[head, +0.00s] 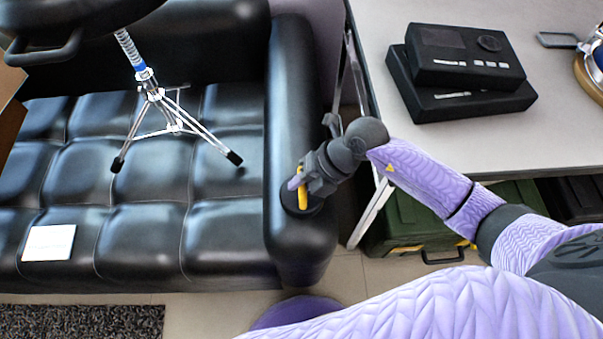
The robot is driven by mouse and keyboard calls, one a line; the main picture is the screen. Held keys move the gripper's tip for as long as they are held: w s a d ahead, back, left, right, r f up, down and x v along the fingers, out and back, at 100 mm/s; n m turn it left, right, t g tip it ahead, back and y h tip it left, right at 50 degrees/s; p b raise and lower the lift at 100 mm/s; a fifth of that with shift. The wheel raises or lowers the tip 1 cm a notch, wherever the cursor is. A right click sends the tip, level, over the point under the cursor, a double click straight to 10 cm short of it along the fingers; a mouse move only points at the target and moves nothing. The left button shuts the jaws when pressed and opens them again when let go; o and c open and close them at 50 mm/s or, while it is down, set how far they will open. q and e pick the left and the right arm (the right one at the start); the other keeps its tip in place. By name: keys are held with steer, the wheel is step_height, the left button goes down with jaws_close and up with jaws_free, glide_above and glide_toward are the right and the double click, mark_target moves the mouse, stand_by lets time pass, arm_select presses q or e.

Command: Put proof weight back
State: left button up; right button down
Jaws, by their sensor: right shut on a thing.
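The proof weight appears to be the dark round piece with a yellow upright part (303,196) at the front of the black sofa's right armrest (290,120). My right gripper (300,184) reaches in from the right and is shut on the yellow part. The fingers hide some of it. The dark round base lies over the armrest top; I cannot tell whether it touches the armrest or hangs just above it. My left gripper is not in view.
A tripod stand (165,110) stands on the sofa seat, with a white square (48,243) at front left. A grey table (400,25) on the right bears two stacked black boxes (465,65). Green cases (410,235) stand under it. A dark rug (80,322) lies at bottom left.

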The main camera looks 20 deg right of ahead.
steer(key=shift+r, duration=0.1)
steer(key=c, duration=0.7)
jaws_free()
steer(key=shift+o, duration=0.6)
steer(key=shift+d+r, duration=0.1)
steer(key=shift+r, duration=0.05)
arm_select(q)
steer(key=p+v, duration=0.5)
steer(key=p, duration=0.1)
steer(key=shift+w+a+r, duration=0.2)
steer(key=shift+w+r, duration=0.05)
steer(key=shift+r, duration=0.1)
arm_select(e)
steer(key=v, duration=1.1)
steer(key=shift+d+r, duration=0.15)
steer(key=shift+r, duration=0.1)
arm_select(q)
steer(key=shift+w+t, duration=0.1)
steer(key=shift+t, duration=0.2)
arm_select(e)
steer(key=shift+s, duration=0.2)
